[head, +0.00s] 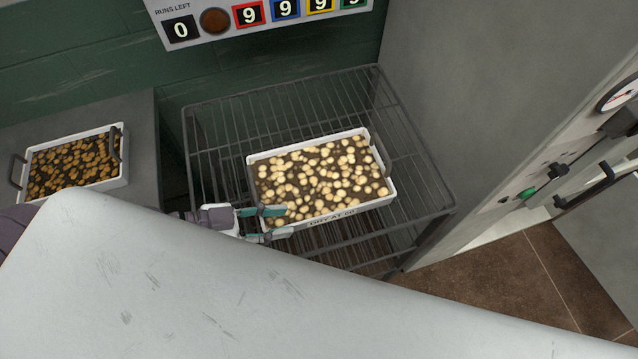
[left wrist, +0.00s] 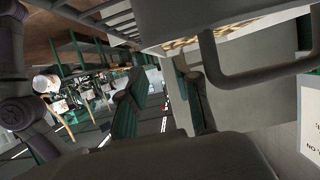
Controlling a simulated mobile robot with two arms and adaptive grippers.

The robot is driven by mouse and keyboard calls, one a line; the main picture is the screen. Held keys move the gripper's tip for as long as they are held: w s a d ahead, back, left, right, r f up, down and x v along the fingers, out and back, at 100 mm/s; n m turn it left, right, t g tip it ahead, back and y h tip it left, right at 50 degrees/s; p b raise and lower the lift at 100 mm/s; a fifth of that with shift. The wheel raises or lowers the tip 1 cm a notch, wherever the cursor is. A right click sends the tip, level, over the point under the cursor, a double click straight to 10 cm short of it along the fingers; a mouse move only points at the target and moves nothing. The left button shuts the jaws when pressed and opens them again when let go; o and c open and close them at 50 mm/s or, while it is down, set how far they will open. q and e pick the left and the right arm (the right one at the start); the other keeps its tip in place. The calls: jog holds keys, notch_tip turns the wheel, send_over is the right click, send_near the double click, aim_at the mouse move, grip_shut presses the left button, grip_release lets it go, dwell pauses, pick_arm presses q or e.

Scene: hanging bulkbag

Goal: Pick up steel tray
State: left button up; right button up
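A steel tray (head: 388,197) with pale round pieces on a dark bed sits on a wire rack in the head view. Its front wall bears the words "DRY AT 60". My left gripper (head: 277,222) is at the tray's front left corner, its two teal-padded fingers apart. I cannot tell whether they touch the tray. In the left wrist view the fingers (left wrist: 158,100) show a gap between them, beside a pale tray wall (left wrist: 255,95) with a dark loop handle (left wrist: 215,62). My right gripper is not in view.
The wire rack (head: 230,120) stands between a grey counter (head: 75,122) and a grey cabinet (head: 500,80). A second tray (head: 122,182) with brown pieces and dark handles is on the counter. The lower head view is blocked by a pale surface.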

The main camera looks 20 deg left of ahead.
aim_at(319, 216)
pick_arm(q)
jog(key=shift+w+d+f, duration=0.15)
jog(key=shift+w+d, duration=0.3)
jog(key=shift+d, duration=0.2)
jog(key=shift+w+d+f, duration=0.1)
jog(key=shift+w+d, duration=0.05)
jog(key=shift+d, duration=0.1)
jog(key=x, duration=0.4)
jog(key=shift+w+p, duration=0.1)
jog(key=shift+p, duration=0.3)
jog(key=shift+d, duration=0.2)
jog(key=shift+f, duration=0.1)
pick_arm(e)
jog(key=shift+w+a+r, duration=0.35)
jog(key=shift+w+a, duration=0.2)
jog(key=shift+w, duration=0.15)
pick_arm(q)
jog(key=shift+c, duration=0.3)
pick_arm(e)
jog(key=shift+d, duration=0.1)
pick_arm(q)
grip_shut()
